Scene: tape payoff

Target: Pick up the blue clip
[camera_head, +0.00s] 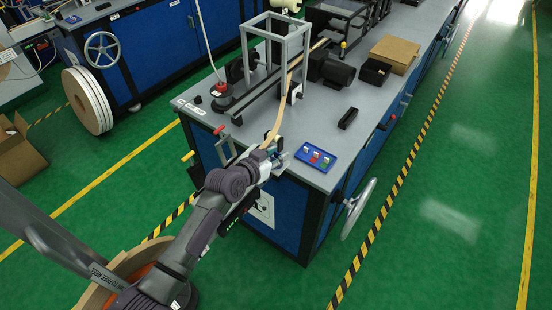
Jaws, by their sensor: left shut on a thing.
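The blue clip (271,148) shows as a small teal-blue patch at the front left corner of the grey machine top, at the lower end of a tan tape strip (276,122). My left gripper (277,157) reaches up from the bottom of the view and is shut on the clip. The fingers hide much of the clip, and I cannot tell whether it touches the table top. My right gripper is not in view.
A blue tray with small coloured pieces (316,157) lies just right of the gripper. A grey frame (276,45) and a black motor (331,69) stand farther back. A black block (348,118) lies to the right. A large reel (120,264) is below left.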

